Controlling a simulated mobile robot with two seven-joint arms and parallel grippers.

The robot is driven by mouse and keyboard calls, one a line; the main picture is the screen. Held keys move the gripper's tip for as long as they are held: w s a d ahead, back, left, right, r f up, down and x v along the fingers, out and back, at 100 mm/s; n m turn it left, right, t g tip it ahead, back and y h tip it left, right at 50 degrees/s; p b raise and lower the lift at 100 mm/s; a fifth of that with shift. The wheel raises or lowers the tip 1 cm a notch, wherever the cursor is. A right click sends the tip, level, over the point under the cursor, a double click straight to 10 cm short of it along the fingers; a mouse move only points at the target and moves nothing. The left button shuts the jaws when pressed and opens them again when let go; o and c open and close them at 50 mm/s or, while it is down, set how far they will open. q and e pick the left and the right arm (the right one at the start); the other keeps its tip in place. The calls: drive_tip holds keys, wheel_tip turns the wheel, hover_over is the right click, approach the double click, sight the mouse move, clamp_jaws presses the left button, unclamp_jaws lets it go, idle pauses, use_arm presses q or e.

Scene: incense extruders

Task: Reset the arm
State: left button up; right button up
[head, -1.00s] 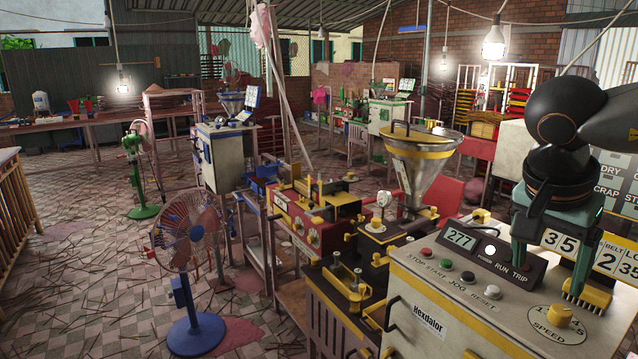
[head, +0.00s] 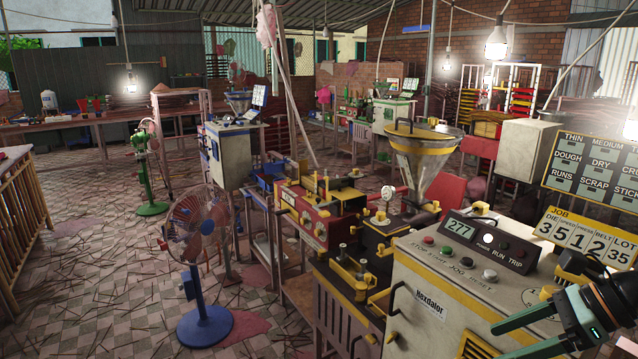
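My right gripper (head: 498,342) is low in the right corner of the head view, in front of the cream Hexdalor control box (head: 425,290). Its two teal fingers point left and stand apart, with nothing seen between them. The lower finger is partly cut off by the bottom edge of the picture. The arm behind it leaves the view at the right edge. My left gripper does not show.
A steel and yellow hopper (head: 422,170) and a red extruder (head: 318,222) stand beyond the control box. A yellow job number board (head: 588,240) stands just above the gripper. A blue fan (head: 200,280) stands on the open tiled floor at the left.

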drive_tip(key=s+d+f+m+t+h, duration=0.15)
drive_tip(key=f+m+t, duration=0.35)
drive_tip(key=f+m, duration=0.8)
drive_tip(key=s+f+m+t+h, duration=0.2)
drive_tip(key=f+m+t, duration=0.5)
drive_tip(key=m, duration=1)
drive_tip(key=s+a+f+m+g+h, duration=0.1)
drive_tip(key=s+a+f+m+g, duration=0.2)
drive_tip(key=s+a+f+m, duration=0.2)
drive_tip(key=s+a+f+m+g+h, duration=0.1)
drive_tip(key=s+a+f+m+g, duration=0.3)
drive_tip(key=a+f+m, duration=0.6)
drive_tip(key=shift+s+a+f+m+p, duration=0.3)
drive_tip(key=shift+s+a+m, duration=0.15)
drive_tip(key=shift+s, duration=0.6)
